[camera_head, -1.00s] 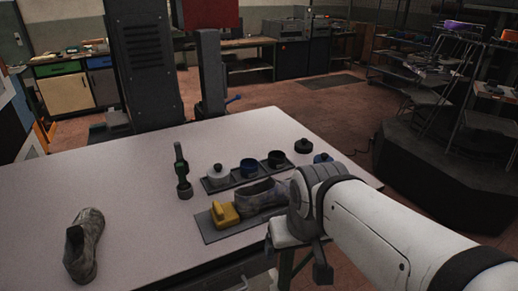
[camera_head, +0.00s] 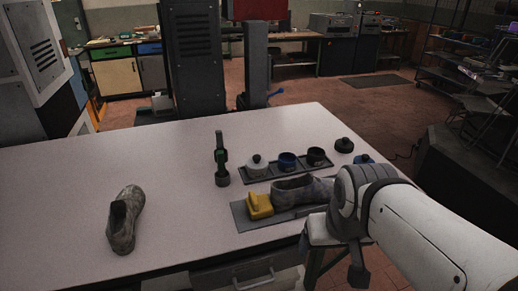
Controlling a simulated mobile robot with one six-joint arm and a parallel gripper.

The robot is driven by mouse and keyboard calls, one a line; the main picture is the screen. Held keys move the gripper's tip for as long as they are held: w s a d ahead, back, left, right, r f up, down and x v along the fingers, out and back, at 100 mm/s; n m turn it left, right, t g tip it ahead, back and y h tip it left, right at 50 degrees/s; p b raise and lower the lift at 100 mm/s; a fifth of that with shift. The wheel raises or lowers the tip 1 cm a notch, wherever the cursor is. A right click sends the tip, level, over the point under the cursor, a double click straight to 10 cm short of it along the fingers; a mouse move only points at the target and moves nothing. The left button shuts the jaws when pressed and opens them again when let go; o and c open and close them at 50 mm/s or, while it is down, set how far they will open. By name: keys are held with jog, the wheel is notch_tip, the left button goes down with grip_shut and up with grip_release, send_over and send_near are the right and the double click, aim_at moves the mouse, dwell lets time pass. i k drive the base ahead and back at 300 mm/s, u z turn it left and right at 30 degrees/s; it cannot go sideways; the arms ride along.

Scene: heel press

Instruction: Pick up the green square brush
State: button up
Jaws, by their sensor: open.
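A dark green and black upright tool (camera_head: 220,158) stands on the white table, left of the grey tray. It is the only clearly green thing on the table top, but I cannot tell whether it is a square brush. My gripper (camera_head: 352,268) hangs below the dark grey wrist at the right front, beyond the table's front edge. It is partly hidden and holds nothing that I can see. It is well to the right of the green tool and nearer to the camera.
A yellow block-like brush (camera_head: 260,206) and a shoe (camera_head: 302,189) lie on a grey mat (camera_head: 244,222). A tray (camera_head: 262,178) holds several round pots. Another shoe (camera_head: 124,218) lies at the left. The table (camera_head: 60,190) is clear around it.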

aim_at(222, 171)
jog(key=z, duration=2)
jog(key=k, duration=1.55)
jog(key=u, duration=1.25)
jog(key=i, duration=1)
jog(key=u, duration=0.1)
